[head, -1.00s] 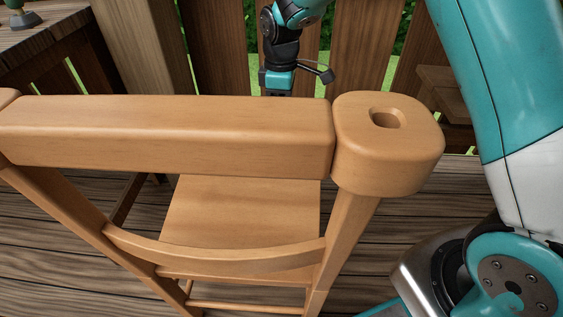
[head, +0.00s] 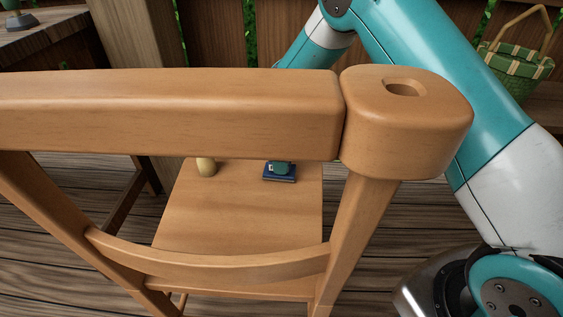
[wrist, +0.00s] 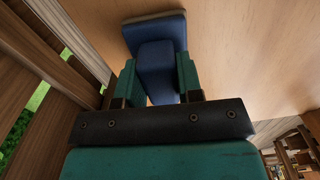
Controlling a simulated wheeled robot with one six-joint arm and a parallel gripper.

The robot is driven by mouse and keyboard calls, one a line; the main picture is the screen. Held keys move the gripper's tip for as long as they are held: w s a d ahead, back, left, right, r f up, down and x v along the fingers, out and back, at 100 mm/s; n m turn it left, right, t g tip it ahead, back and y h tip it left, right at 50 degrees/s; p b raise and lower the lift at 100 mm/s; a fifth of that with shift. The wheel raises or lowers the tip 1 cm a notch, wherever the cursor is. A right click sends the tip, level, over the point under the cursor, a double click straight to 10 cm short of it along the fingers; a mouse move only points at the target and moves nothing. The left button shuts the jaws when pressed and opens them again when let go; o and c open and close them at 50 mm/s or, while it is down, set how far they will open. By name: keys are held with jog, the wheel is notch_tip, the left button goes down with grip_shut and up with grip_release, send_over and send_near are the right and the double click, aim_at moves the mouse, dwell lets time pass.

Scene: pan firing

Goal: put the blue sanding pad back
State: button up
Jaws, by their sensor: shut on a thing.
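The blue sanding pad (head: 286,179) is at the far part of the wooden chair seat (head: 235,220), seen below the chair's top rail. I cannot tell whether it touches the seat. In the wrist view the pad (wrist: 152,28) has a flat blue base and a blue block grip. My gripper (wrist: 160,80) is shut on that block, with one teal finger on each side. In the head view only a teal finger end (head: 280,168) shows above the pad. The rest of my gripper is hidden behind the top rail.
The chair's top rail (head: 180,112) and rounded post top (head: 405,125) stand between my camera and the seat. A pale rounded peg-like thing (head: 206,167) stands on the seat left of the pad. A green basket (head: 517,65) is at right. The near seat is clear.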

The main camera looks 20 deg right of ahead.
jog(key=o, duration=1)
jog(key=shift+f, duration=0.15)
jog(key=shift+o, duration=0.2)
jog(key=shift+f+b, duration=0.1)
jog(key=shift+b, duration=0.4)
